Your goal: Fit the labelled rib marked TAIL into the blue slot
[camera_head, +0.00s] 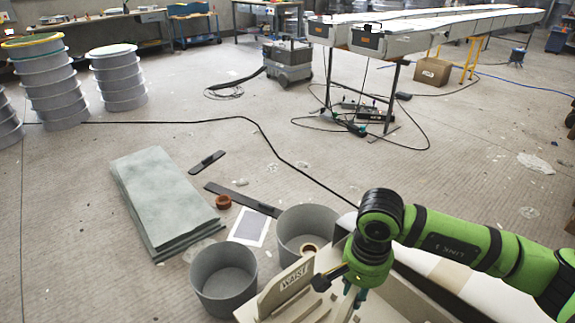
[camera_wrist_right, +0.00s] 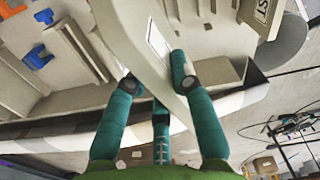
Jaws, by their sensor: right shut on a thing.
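My right gripper (camera_head: 358,290) is over the beige mould (camera_head: 405,300) at the bottom of the head view. In the right wrist view its teal fingers (camera_wrist_right: 160,76) are shut on a beige rib (camera_wrist_right: 125,38). A white label (camera_wrist_right: 158,40) shows on this rib, but I cannot read it. Blue markers (camera_wrist_right: 36,57) sit in the mould to the left, apart from the held rib. An upright rib labelled WAIST (camera_head: 288,281) stands at the mould's left end; part of its label shows in the wrist view (camera_wrist_right: 263,12). My left gripper is out of view.
An orange marker (camera_wrist_right: 10,9) is in the mould's upper left corner. Two grey buckets (camera_head: 224,283) (camera_head: 303,222) stand on the floor beside the mould. A stack of grey-green sheets (camera_head: 165,195) lies further left.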

